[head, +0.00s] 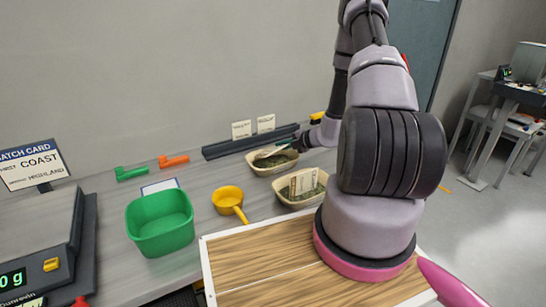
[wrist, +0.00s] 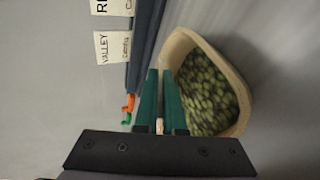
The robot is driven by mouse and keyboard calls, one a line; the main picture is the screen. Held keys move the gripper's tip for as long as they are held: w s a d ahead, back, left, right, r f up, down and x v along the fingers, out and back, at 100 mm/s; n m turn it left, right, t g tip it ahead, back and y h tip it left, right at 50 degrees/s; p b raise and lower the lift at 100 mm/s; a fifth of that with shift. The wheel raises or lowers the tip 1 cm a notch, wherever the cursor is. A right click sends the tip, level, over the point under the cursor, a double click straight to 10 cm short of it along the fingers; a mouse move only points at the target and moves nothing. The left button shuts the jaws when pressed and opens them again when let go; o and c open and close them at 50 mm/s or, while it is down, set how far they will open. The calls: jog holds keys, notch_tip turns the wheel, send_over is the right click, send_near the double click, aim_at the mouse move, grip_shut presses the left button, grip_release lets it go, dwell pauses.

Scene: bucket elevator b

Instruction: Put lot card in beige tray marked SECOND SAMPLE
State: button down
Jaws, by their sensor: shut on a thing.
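My gripper (wrist: 163,75) has two teal fingers, shut on a thin pale thing (wrist: 160,126) that I see almost edge-on; it looks like a lot card, but no writing shows. In the head view my gripper (head: 276,155) is over or beside the back beige tray (head: 291,168), which holds green pellets. In the wrist view a beige tray (wrist: 243,84) of green pellets lies just right of the fingers. A nearer beige tray (head: 281,197) also holds green stuff, and a pale card (head: 303,183) stands at it. I cannot read SECOND SAMPLE on either tray.
A dark rack (head: 232,146) by the wall holds two upright cards, one reading VALLEY (wrist: 113,47). A green bin (head: 160,225), yellow scoop (head: 228,200), orange (head: 173,161) and green (head: 131,173) pieces, scale (head: 40,245) and wooden board (head: 270,265) share the bench.

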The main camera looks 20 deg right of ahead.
aim_at(297, 157)
jog(key=shift+f, duration=1.45)
jog(key=c, duration=1.2)
grip_release()
jog(key=shift+o, duration=0.2)
jog(key=shift+v, duration=4.05)
